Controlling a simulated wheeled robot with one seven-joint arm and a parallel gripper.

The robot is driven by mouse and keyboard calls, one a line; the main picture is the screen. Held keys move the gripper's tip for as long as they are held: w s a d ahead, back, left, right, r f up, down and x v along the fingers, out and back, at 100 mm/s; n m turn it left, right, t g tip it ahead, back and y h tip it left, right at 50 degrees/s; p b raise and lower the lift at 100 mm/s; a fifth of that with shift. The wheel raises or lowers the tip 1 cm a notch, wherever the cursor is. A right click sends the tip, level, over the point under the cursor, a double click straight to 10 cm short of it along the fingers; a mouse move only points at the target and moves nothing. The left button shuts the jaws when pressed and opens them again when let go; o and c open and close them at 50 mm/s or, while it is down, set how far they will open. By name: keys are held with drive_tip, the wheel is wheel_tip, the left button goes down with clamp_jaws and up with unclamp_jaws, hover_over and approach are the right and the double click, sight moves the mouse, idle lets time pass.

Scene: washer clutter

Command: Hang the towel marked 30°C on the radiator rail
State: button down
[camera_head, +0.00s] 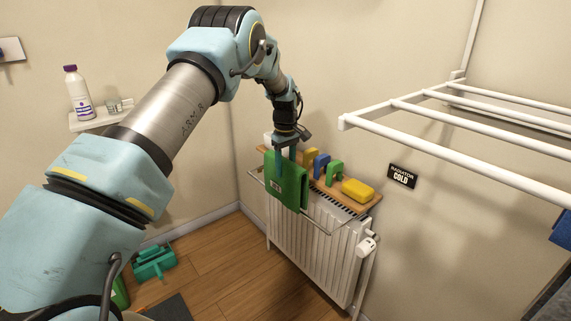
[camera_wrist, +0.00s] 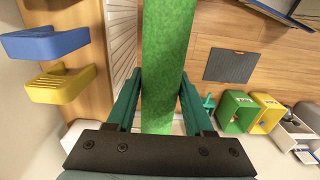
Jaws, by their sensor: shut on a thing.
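The green towel (camera_head: 291,190) hangs down at the front of the radiator. A small pale label shows on it, too small to read. My gripper (camera_head: 286,152) points down and is shut on the towel's upper part. In the wrist view the towel (camera_wrist: 163,45) runs as a green strip between the two fingers of my gripper (camera_wrist: 160,85). The white radiator rail (camera_head: 318,223) runs along the radiator's front.
A wooden shelf (camera_head: 372,206) tops the white radiator (camera_head: 315,238), with yellow, blue and green items and a yellow block (camera_head: 358,190) on it. A "RADIATOR COLD" sign (camera_head: 402,177) is on the wall. A white drying rack (camera_head: 455,150) juts out at right. A green object (camera_head: 154,263) is on the floor.

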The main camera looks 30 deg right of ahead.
sight(285, 202)
drive_tip(key=shift+f+b, duration=3.35)
drive_tip(key=shift+f, duration=3.85)
drive_tip(key=shift+c, duration=1)
unclamp_jaws()
